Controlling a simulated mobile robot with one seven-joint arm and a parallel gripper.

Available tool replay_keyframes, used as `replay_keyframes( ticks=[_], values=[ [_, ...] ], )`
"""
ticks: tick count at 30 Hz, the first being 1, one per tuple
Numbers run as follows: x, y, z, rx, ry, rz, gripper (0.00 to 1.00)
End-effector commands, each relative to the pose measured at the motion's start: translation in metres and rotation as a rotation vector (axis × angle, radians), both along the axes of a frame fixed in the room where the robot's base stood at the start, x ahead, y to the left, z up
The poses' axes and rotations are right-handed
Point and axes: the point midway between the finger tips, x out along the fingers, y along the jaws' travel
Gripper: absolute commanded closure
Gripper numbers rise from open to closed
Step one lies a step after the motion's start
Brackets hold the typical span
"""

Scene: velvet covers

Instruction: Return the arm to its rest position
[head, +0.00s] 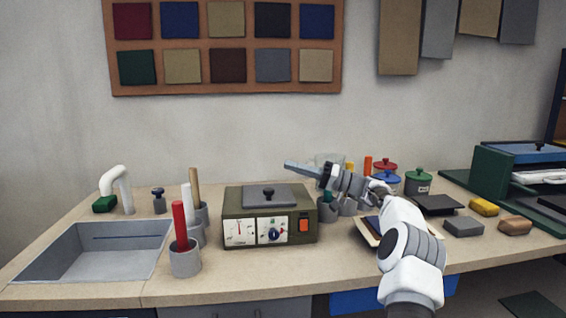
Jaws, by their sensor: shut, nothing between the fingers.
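My arm (410,255) rises from the bottom right of the head view and reaches over the workbench. My gripper (291,166) is at its far end, pointing left, above and just behind the right part of the olive device with dials (240,205). Its fingers are together, with nothing seen between them. The gripper appears clear of the device's grey lid (268,194). My forearm hides part of the bench and of the cups behind it.
A sink (100,255) is at the left, with handled tools in grey cups (185,262) beside it. Lidded jars (418,182) stand behind my arm. Dark sheets, blocks (463,226) and a green press (492,172) are at the right. The bench's front strip is mostly clear.

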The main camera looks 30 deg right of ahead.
Motion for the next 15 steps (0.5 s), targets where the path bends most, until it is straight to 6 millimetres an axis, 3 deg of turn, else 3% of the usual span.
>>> replay_keyframes(
  ticks=[5,15],
  values=[
    [-0.009,-0.03,-0.01,0.001,-0.001,-0.002,1.0],
    [-0.015,-0.047,-0.019,-0.001,-0.001,0.001,1.0]
  ],
)
